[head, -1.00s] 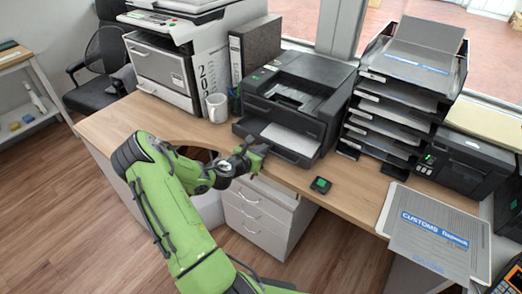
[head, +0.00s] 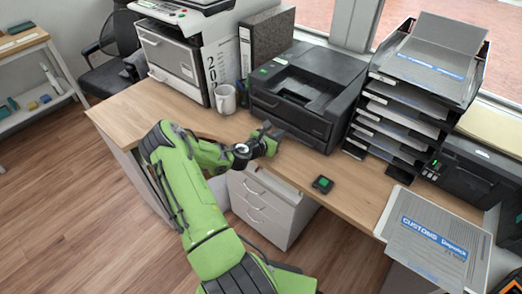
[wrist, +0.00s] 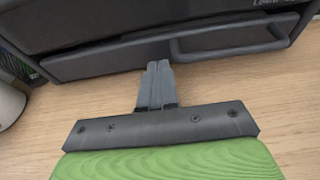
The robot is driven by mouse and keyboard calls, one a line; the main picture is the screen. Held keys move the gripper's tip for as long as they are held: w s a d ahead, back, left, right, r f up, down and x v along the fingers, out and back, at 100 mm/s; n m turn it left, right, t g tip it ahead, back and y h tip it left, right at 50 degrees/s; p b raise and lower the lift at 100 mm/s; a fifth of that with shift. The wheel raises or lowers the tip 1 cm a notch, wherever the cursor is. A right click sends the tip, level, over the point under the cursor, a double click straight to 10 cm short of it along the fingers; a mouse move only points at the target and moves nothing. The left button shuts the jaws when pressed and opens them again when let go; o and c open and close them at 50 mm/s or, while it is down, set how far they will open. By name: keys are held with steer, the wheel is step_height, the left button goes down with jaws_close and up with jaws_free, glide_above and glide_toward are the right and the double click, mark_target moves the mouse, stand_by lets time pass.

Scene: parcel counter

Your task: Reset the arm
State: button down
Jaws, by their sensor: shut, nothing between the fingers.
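My gripper (head: 272,131) is at the end of my green arm, over the desk just in front of the black printer (head: 305,90). In the wrist view my gripper (wrist: 158,72) has its two grey fingers together with nothing between them. The fingertips are close to the printer's front tray (wrist: 110,60), which looks pushed in. I cannot tell whether they touch it.
A white mug (head: 225,99) stands left of the printer. Stacked trays (head: 395,125) and a customs folder (head: 435,240) are at the right. White drawers (head: 265,212) stand below the desk.

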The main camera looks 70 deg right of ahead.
steer(key=p+v, duration=0.2)
steer(key=v, duration=1)
steer(key=shift+a+f, duration=0.2)
steer(key=w+a+r+m+t+y+p, duration=0.2)
steer(key=w+a+r+m+t+y, duration=0.3)
steer(key=w+a+r, duration=0.6)
steer(key=w+a+r+m+t+y+p, duration=0.35)
steer(key=a+r+m, duration=0.35)
steer(key=a, duration=0.7)
steer(key=s+a+r+t+y, duration=0.1)
steer(key=s+a+r, duration=0.2)
steer(key=a, duration=0.3)
steer(key=s+a+r+m+t+y+p, duration=0.1)
steer(key=s+a+r+y, duration=0.1)
steer(key=a+r, duration=0.3)
steer(key=s+a+r+t+y+p, duration=0.1)
steer(key=s+a+r+y, duration=0.1)
steer(key=a, duration=0.6)
steer(key=v, duration=0.3)
steer(key=shift+s+a, duration=0.15)
steer(key=shift+a, duration=0.05)
